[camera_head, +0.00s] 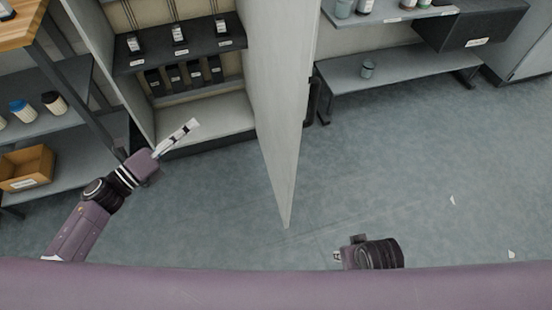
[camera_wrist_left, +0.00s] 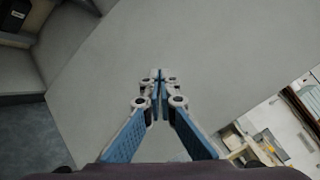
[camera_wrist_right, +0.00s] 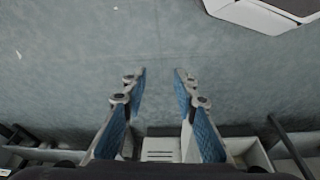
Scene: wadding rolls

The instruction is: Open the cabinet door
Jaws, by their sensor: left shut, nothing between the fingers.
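The cabinet (camera_head: 205,118) stands open at the upper left of the head view. Its light grey door (camera_head: 280,90) is swung well out toward me. A dark handle-like part (camera_head: 313,102) shows at the door's right side. My left gripper (camera_head: 194,124) is shut and empty, left of the door and in front of the cabinet opening. In the left wrist view its fingertips (camera_wrist_left: 160,76) meet before a broad grey panel, likely the door (camera_wrist_left: 215,60); contact cannot be told. My right gripper (camera_wrist_right: 160,72) is open and empty above the floor; its fingers barely show in the head view.
Inside the cabinet are dark shelves (camera_head: 180,56) with several labelled items. A shelf unit with jars and a cardboard box (camera_head: 26,168) stands at left. The floor (camera_head: 430,170) right of the door is mostly clear.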

